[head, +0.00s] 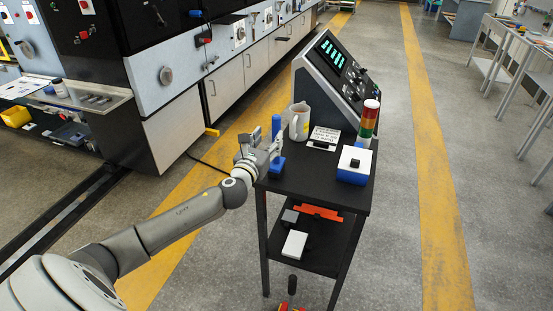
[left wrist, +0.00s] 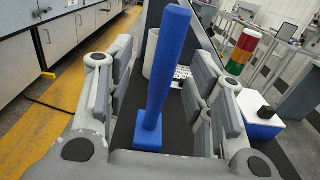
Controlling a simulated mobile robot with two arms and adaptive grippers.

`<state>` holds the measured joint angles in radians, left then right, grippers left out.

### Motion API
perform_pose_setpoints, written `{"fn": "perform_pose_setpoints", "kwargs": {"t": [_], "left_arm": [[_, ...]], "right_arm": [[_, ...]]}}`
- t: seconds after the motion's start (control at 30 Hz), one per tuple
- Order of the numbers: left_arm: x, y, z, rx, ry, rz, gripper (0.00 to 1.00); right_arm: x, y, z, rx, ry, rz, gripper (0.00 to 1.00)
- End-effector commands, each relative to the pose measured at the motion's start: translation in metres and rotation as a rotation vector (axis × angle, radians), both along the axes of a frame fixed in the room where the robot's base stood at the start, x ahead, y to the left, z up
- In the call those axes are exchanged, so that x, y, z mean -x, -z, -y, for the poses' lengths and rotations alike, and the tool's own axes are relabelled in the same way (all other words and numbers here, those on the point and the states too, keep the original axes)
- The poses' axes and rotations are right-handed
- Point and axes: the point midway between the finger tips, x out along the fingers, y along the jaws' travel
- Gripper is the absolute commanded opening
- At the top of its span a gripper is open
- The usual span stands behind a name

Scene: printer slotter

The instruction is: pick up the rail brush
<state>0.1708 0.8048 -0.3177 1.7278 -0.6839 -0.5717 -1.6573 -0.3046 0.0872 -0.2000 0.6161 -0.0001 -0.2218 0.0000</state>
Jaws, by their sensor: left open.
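A blue upright bar on a square blue base, which looks like the rail brush (left wrist: 167,62), stands on the black cart top. In the head view its handle (head: 276,126) shows above my left gripper (head: 268,148), which partly hides it. My left gripper is open at the cart's left edge. In the left wrist view the blue handle stands between the two spread fingers (left wrist: 158,85), with visible gaps on both sides. My right gripper is not in view.
On the cart top (head: 302,174) stand a grey-white pitcher (head: 299,122), a white label card (head: 324,136), a red-amber-green signal tower (head: 369,118) and a blue-and-white box (head: 354,164). A slanted control console (head: 331,85) stands behind. The lower shelf holds an orange item (head: 318,212) and boxes.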

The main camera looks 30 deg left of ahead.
Motion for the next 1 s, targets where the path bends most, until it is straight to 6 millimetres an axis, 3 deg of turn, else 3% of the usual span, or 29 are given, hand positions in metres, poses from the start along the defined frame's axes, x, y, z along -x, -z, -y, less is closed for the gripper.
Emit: {"fn": "perform_pose_setpoints", "kwargs": {"t": [0.17, 0.53, 0.9, 1.0], "left_arm": [[-0.009, 0.0, -0.001, 0.001, 0.001, -0.001, 0.49], [-0.051, 0.004, -0.004, 0.002, -0.001, -0.001, 0.49], [-0.057, 0.005, -0.005, 0.002, 0.001, -0.003, 0.49], [-0.057, 0.005, -0.005, 0.002, 0.001, -0.003, 0.36]], "right_arm": [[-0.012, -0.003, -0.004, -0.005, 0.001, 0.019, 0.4], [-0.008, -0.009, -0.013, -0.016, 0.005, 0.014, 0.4], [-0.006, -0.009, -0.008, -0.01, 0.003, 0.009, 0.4], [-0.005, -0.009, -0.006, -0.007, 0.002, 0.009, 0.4]]}}
